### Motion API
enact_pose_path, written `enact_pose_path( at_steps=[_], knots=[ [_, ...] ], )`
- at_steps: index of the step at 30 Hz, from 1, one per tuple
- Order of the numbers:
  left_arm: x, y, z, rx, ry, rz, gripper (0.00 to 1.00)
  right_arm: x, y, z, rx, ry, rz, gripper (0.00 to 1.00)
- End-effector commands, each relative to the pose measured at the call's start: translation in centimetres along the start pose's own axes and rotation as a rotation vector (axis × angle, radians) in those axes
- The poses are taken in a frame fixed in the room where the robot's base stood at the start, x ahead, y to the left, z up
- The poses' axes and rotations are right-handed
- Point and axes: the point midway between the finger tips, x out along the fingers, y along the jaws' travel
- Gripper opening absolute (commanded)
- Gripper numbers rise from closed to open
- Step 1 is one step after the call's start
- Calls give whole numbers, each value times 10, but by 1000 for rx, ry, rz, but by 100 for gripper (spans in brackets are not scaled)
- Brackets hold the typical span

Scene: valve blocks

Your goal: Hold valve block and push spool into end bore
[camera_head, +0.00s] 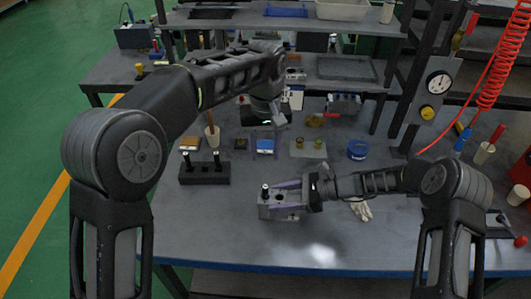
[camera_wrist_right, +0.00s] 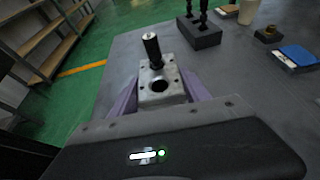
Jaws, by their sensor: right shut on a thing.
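The grey metal valve block (camera_head: 283,197) sits on the table, with a dark round bore in its top face. In the right wrist view the block (camera_wrist_right: 160,92) lies between the purple fingers of my right gripper (camera_wrist_right: 159,90), which is shut on its sides. A spool with a black handle (camera_wrist_right: 152,48) stands upright at the block's far end; it also shows in the head view (camera_head: 265,190). How deep it sits is unclear. My left gripper (camera_head: 266,140) is above the back of the table, its purple fingers apart, pointing down and seemingly empty.
A black stand (camera_head: 204,175) with two upright black-handled pieces is left of the block. A white glove (camera_head: 361,209) lies by my right arm. The front table is clear.

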Motion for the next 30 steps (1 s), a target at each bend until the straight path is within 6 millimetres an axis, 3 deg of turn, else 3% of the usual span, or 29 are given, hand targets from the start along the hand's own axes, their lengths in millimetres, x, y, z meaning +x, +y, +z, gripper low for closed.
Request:
enact_pose_path(
  at_steps=[14, 15, 24, 30],
  knots=[
    [0, 0, 0, 0, 0, 0, 40, 0, -1, 1, -1, -1, -2, 0],
    [0, 0, 0, 0, 0, 0, 40, 0, -1, 1, -1, -1, -2, 55],
    [0, 0, 0, -1, 0, 0, 40, 0, 0, 0, -1, 0, -1, 80],
    [0, 0, 0, -1, 0, 0, 40, 0, 0, 0, 0, 0, 0, 80]
  ],
)
